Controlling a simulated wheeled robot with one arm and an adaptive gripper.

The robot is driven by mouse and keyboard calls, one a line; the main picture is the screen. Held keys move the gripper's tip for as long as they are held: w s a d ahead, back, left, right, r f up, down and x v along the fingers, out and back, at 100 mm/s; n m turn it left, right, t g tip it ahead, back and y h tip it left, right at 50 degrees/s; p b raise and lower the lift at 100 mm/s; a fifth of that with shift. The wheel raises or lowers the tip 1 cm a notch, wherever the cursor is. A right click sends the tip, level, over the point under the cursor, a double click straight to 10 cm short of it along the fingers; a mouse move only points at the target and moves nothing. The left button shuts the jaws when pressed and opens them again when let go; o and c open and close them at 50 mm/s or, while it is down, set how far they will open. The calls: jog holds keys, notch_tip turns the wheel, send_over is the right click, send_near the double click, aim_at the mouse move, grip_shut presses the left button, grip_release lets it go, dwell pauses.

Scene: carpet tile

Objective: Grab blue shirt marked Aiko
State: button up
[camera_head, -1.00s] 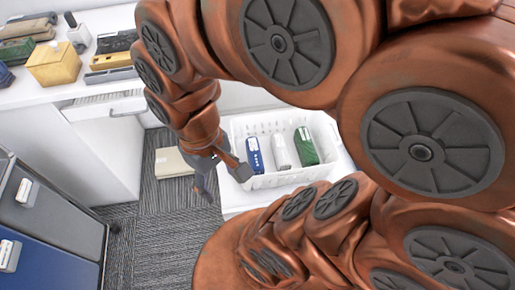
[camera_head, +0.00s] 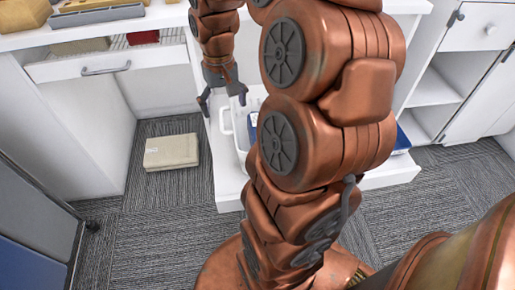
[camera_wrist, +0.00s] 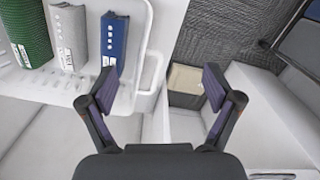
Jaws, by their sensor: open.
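A folded blue shirt (camera_wrist: 114,40) with a white label stands in a white slotted basket (camera_wrist: 40,88), at the end closest to the basket's handle. The label is too small to read. In the head view, my arm hides most of the basket (camera_head: 240,140) and leaves only a sliver of blue (camera_head: 252,124). My gripper (camera_head: 222,98) is open and empty, near the basket's left end. In the wrist view, my gripper (camera_wrist: 160,85) has its fingers spread, with the handle end between them and the blue shirt ahead and to the left.
Beside the blue shirt, the basket holds a grey folded item (camera_wrist: 70,35) and a green one (camera_wrist: 28,30). A beige folded item (camera_head: 171,151) lies on the carpet left of the basket's white stand. White drawers (camera_head: 80,75) stand behind. Another blue item (camera_head: 402,138) shows at right.

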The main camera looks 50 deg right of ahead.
jog(key=d+f+m+b, duration=0.1)
jog(key=d+f+b, duration=0.2)
jog(key=d+f, duration=0.2)
jog(key=d+f+m+b, duration=0.1)
jog(key=d+f+b, duration=0.2)
jog(key=d+f, duration=0.1)
jog(key=w+d+f+m+b, duration=0.1)
jog(key=d+f+b, duration=0.2)
jog(key=d+f, duration=0.2)
jog(key=shift+d+f+b, duration=0.3)
jog(key=shift+d+b, duration=0.1)
jog(key=shift+d, duration=0.05)
notch_tip(320, 180, down, 2)
jog(key=shift+s+f+b, duration=0.1)
jog(key=shift+b, duration=0.25)
jog(key=shift+a+f+b, duration=0.2)
jog(key=shift+f+b, duration=0.45)
jog(key=shift+f, duration=0.7)
jog(key=shift+a+f+b, duration=0.2)
jog(key=shift+f+b, duration=0.45)
jog(key=shift+f, duration=0.65)
jog(key=shift+r, duration=0.1)
jog(key=c, duration=1.4)
jog(key=shift+o, duration=0.2)
